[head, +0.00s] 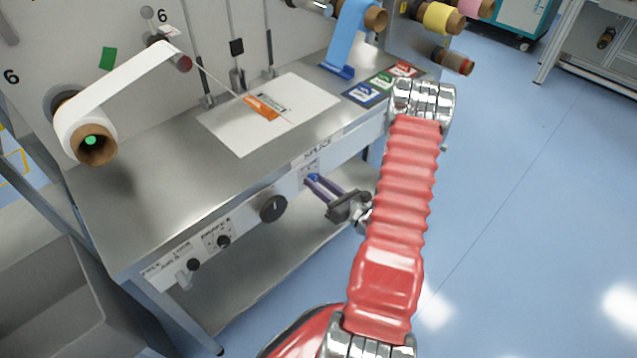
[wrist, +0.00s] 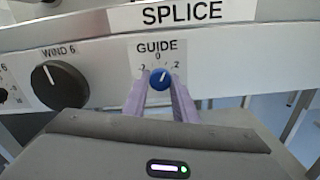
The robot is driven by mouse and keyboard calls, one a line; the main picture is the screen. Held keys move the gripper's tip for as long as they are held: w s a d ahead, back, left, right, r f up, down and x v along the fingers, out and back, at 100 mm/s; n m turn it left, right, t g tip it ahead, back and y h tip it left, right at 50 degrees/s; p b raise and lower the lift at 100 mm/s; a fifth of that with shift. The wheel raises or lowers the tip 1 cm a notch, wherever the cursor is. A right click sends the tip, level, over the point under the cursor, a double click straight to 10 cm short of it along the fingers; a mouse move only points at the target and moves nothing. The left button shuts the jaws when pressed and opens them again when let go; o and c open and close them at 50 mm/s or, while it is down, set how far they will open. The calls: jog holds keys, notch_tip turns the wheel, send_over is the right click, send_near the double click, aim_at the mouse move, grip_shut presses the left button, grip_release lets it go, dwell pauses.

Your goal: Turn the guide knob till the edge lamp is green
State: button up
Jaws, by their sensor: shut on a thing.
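The guide knob (wrist: 159,79) is small and blue with a white pointer line, on the front rail under a GUIDE label. Its pointer stands nearly upright, tilted slightly right of the 0 mark. My gripper (wrist: 160,92) has its two purple fingers on either side of the knob, shut on it. In the head view my gripper (head: 316,183) reaches the rail from the front right, and the knob is mostly hidden by the fingers. I cannot pick out the edge lamp for certain; a green spot (head: 91,141) shows in the core of the white roll.
A larger black WIND knob (wrist: 59,85) sits left of the guide knob, also in the head view (head: 273,208). Smaller black knobs (head: 223,241) lie farther left. The steel table (head: 150,190) above holds a white sheet and coloured cards.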

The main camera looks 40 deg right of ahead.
dwell(0.4)
jog(key=o, duration=1)
jog(key=shift+o, duration=0.2)
jog(key=s, duration=1.3)
jog(key=shift+s+d, duration=0.2)
jog(key=shift+s, duration=0.2)
